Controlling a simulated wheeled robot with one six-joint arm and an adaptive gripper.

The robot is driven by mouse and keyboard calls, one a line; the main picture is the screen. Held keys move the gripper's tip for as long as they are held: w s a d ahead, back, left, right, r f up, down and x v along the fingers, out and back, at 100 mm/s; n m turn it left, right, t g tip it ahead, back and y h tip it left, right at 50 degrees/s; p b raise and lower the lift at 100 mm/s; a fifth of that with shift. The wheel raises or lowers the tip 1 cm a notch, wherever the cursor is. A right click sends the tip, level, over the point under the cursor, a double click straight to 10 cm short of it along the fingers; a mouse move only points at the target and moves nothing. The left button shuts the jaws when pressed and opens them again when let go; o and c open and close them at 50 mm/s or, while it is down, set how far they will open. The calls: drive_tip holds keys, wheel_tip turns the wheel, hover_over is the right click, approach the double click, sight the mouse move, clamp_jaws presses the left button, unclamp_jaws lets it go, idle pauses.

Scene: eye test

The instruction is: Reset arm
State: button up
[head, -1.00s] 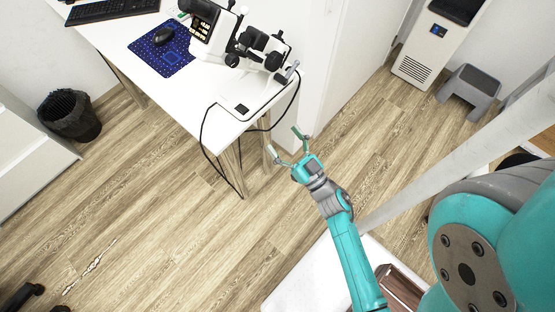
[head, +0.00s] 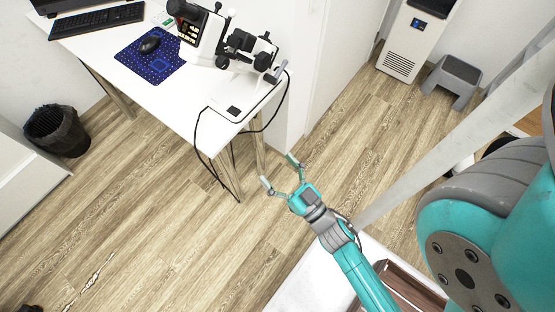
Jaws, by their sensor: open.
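My gripper (head: 280,174) is open and empty in the head view. It hangs over the wooden floor, to the right of the white table's near leg and apart from the table. Its two fingers spread toward the upper left. My teal and grey arm runs from it down to the lower right, where its larger joints fill the right edge.
A white table (head: 190,100) at the upper left bears an eye-test device (head: 205,38), a mouse (head: 149,45) and a keyboard (head: 97,20). A black cable (head: 197,145) hangs off its edge. A bin (head: 57,130) and a grey stool (head: 452,78) stand on open floor.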

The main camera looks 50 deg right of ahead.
idle(0.4)
drive_tip(key=s+a+r+n+g+y, duration=0.1)
drive_tip(key=s+a+r+g, duration=0.1)
drive_tip(key=s, duration=0.6)
drive_tip(key=s+a+r+n+g+y, duration=0.1)
drive_tip(key=s+a+g, duration=0.3)
drive_tip(key=s, duration=0.4)
drive_tip(key=shift+s+a+r+n+y, duration=0.3)
drive_tip(key=shift+s+a+r+y, duration=0.05)
drive_tip(key=shift+a+y, duration=0.15)
drive_tip(key=shift+d, duration=0.1)
